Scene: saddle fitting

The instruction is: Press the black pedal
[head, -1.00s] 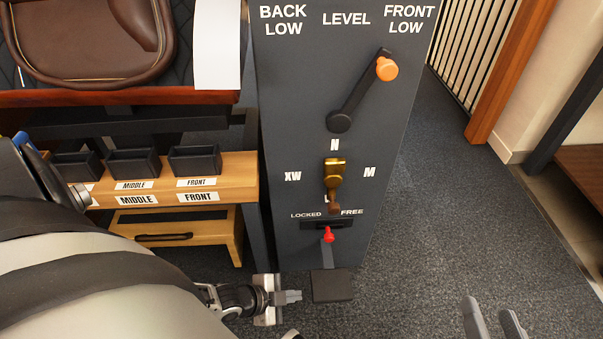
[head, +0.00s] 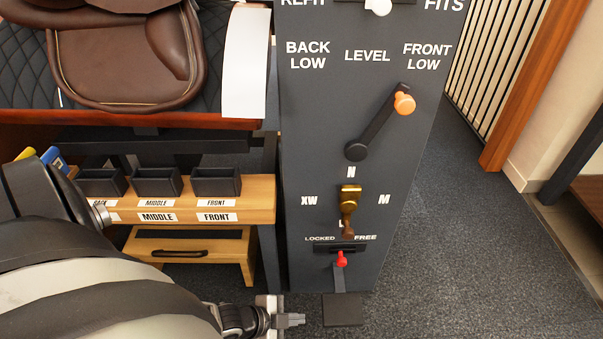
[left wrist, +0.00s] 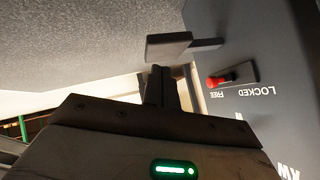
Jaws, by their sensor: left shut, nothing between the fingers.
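The black pedal (head: 343,310) is a flat dark plate at the foot of the dark panel, low in the head view. It also shows in the left wrist view (left wrist: 168,46), just beyond my fingertips. My left gripper (head: 292,320) is shut and empty. It is just left of the pedal in the head view, with a small gap visible between them. In the left wrist view its closed fingers (left wrist: 160,75) point at the pedal; whether they touch it I cannot tell. My right gripper does not show in the head view now.
Above the pedal, the panel (head: 310,130) carries a red lever (head: 341,259) between LOCKED and FREE, a brass lever (head: 349,200) and an orange-knobbed crank (head: 404,103). A wooden drawer unit (head: 190,255) stands left of it. Carpet is clear at right.

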